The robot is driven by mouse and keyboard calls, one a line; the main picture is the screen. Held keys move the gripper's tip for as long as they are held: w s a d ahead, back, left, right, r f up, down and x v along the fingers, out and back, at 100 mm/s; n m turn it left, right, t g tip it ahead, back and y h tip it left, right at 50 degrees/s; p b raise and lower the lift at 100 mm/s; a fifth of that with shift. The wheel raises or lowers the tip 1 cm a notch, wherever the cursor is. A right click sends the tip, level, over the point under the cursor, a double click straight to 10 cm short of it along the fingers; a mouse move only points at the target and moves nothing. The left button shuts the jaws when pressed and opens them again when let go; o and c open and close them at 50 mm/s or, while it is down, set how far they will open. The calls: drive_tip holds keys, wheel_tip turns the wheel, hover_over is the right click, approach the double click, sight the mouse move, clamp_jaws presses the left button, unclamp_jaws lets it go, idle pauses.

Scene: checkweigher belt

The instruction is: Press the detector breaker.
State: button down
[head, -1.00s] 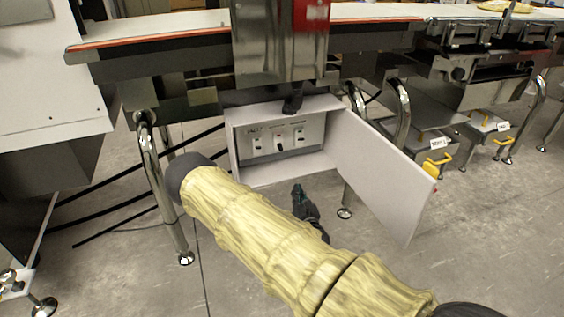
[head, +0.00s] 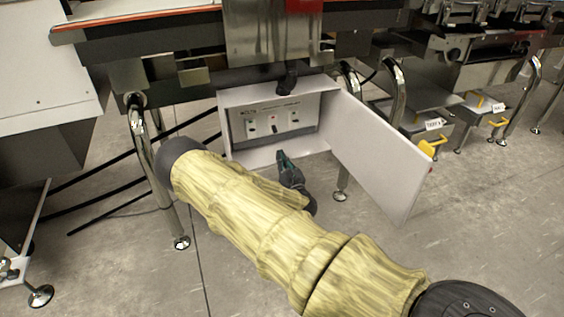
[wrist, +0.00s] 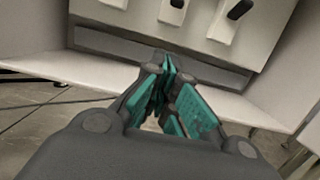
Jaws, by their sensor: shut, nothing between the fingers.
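An open white box (head: 226,138) under the belt holds a grey panel (head: 262,136) with several small breakers. The left one (head: 251,126), the middle one (head: 273,128) and the right one (head: 294,117) sit in white plates. Their labels are too small to read, so I cannot tell which is the detector breaker. My gripper (head: 281,155) is shut and empty, at the box's lower front edge, below the breakers and apart from them. In the wrist view its teal fingertips (wrist: 168,68) point at the panel's lower part; two dark toggles (wrist: 240,9) show at the top.
The box's door (head: 378,160) stands open to the right of my gripper. A steel leg (head: 150,165) and black cables (head: 95,180) are to the left. The belt frame (head: 150,38) runs above. The floor in front is clear.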

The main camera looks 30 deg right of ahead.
sight(274, 129)
drive_tip(key=b+x, duration=0.1)
drive_tip(key=x, duration=0.1)
drive_tip(key=b+x, duration=0.1)
drive_tip(key=x, duration=0.1)
drive_tip(key=b+x, duration=0.1)
drive_tip(key=x, duration=0.1)
drive_tip(key=shift+w+d+r, duration=0.15)
drive_tip(key=shift+w+r, duration=0.2)
drive_tip(key=shift+s+a+r+b, duration=0.1)
drive_tip(key=shift+s+r+b, duration=0.3)
drive_tip(key=shift+r, duration=0.3)
drive_tip(key=shift+s+a+r+b, duration=0.1)
drive_tip(key=shift+s+r+b, duration=0.3)
drive_tip(key=shift+r, duration=0.35)
drive_tip(key=shift+s+r+p, duration=0.1)
drive_tip(key=shift+r+p, duration=0.05)
drive_tip(key=shift+p, duration=0.2)
drive_tip(key=shift+s+p, duration=0.1)
drive_tip(key=shift+p, duration=0.2)
drive_tip(key=shift+g, duration=0.3)
